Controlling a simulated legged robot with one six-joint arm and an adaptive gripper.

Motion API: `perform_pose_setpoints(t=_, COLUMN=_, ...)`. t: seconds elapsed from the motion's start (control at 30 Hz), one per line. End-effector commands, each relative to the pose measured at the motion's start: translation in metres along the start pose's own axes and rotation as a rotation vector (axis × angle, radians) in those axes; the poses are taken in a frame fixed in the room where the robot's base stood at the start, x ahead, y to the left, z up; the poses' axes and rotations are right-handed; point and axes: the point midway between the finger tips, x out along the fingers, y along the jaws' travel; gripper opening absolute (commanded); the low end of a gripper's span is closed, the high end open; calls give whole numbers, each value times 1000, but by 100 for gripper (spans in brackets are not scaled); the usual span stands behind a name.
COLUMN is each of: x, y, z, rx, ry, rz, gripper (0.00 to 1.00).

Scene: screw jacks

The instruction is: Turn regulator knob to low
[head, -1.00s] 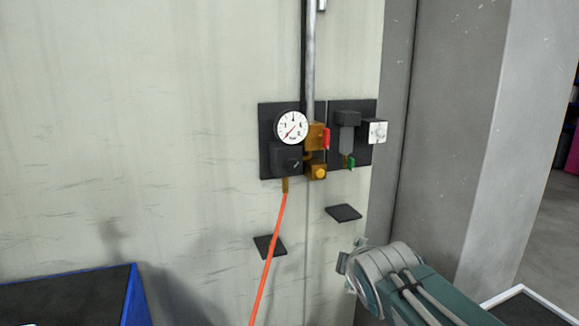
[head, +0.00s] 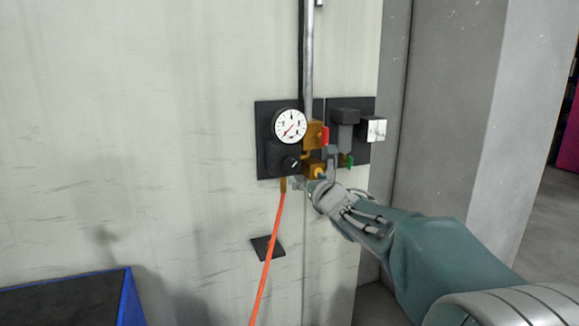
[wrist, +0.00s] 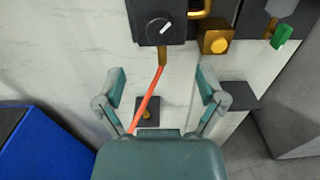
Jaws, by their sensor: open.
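The regulator knob (head: 290,164) is a dark round knob with a white pointer mark, on a black block below a round white gauge (head: 290,126). In the wrist view the knob (wrist: 160,31) is at the top centre, its mark slanting up to the right. The gauge's red needle points down-left. My gripper (head: 313,173) is just right of and below the knob in the head view. In the wrist view my gripper (wrist: 162,80) has its two fingers wide apart and nothing between them but wall and hose; the knob lies beyond the fingertips, apart from them.
An orange hose (head: 271,235) hangs from below the regulator and crosses between my fingers in the wrist view. A brass valve with a red handle (head: 325,137) and a green lever (head: 349,161) are close by on the right. A blue-edged box (head: 127,295) stands lower left.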

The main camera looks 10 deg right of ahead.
Motion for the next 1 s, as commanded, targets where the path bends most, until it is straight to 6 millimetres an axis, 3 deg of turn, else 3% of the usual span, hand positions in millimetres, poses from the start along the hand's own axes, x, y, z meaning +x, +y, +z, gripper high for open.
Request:
perform_pose_setpoints(t=0.5, x=85, y=1, z=-1, rx=4, ry=2, rz=0, gripper=89)
perform_pose_setpoints(t=0.7, x=99, y=1, z=0, rx=3, ry=1, rz=-1, gripper=89)
perform_pose_setpoints(t=0.97, x=100, y=1, z=0, rx=4, ry=1, rz=-1, gripper=89)
perform_pose_setpoints(t=1.0, x=100, y=1, z=0, rx=4, ry=1, rz=-1, gripper=85)
